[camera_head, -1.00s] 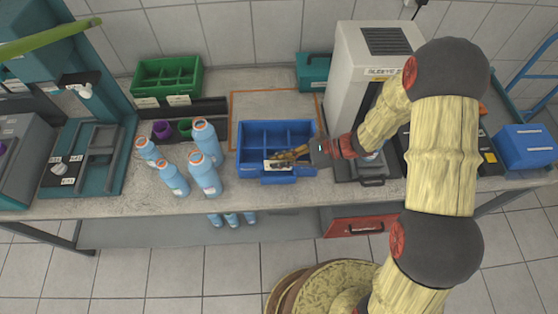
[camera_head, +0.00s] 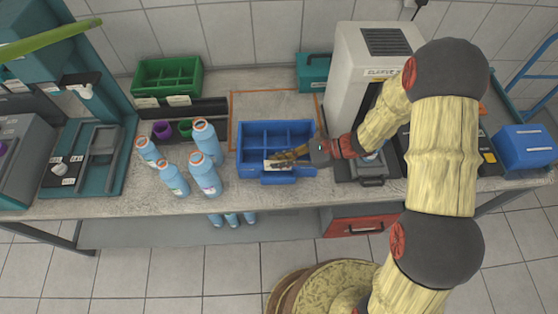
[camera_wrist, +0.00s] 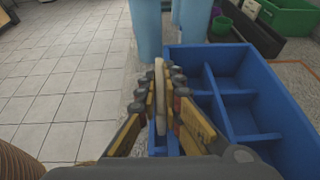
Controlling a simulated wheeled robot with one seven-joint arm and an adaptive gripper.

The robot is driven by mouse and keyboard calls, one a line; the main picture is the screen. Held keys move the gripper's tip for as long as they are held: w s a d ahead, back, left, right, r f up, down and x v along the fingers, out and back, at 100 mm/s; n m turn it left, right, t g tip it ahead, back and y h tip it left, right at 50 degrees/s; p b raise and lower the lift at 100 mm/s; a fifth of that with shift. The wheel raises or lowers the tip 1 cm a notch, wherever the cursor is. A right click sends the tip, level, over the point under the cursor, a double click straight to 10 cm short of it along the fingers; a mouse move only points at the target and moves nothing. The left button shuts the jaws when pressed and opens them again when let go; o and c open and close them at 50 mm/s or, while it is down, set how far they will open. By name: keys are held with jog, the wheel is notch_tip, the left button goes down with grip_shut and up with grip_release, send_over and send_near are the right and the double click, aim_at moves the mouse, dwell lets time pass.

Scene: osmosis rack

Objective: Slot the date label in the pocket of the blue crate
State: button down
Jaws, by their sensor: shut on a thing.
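The blue crate (camera_head: 306,128) stands near the middle of the bench, with several open compartments. It also fills the right side of the wrist view (camera_wrist: 215,60). My gripper (camera_head: 276,163) is at the crate's front side, reaching in from the right. In the wrist view my gripper (camera_wrist: 161,100) is shut on the pale date label (camera_wrist: 160,80), seen nearly edge-on between the fingers. In the head view the white label (camera_head: 279,165) shows at the crate's front wall, above the blue front pocket (camera_head: 278,180). I cannot tell whether its lower edge is inside the pocket.
Several light blue bottles (camera_head: 206,175) stand left of the crate. A green crate (camera_head: 168,77) is behind them at the back left. A white machine (camera_head: 352,75) stands to the right of the crate. The bench's front edge (camera_head: 230,208) is close to the crate.

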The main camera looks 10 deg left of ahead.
jog(key=c, duration=1.9)
grip_release()
jog(key=shift+d, duration=0.1)
jog(key=v, duration=1.2)
jog(key=shift+r, duration=0.1)
